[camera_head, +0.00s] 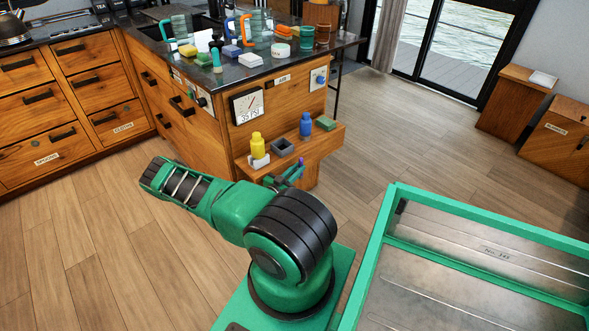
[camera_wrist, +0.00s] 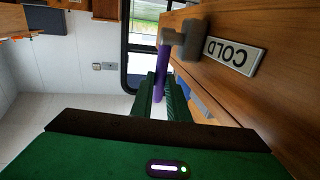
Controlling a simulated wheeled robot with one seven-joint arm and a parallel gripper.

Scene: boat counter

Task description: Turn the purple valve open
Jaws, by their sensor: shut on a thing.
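The purple valve has a long purple lever handle (camera_wrist: 163,62) joined to a grey metal body on the wooden counter face, as the wrist view shows. A plate reading COLD (camera_wrist: 233,55) is beside it. My gripper (camera_wrist: 160,88) has its green fingers on either side of the lever and is shut on it. In the head view only a small purple bit of the valve (camera_head: 301,161) shows by the low wooden ledge, close to my gripper (camera_head: 292,174). The rest of the valve is hidden there.
The ledge holds a yellow bottle (camera_head: 257,145), a dark square holder (camera_head: 283,146), a blue bottle (camera_head: 305,124) and a green sponge (camera_head: 326,124). A gauge (camera_head: 247,104) is above. The counter top is crowded. Open floor lies left and right.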

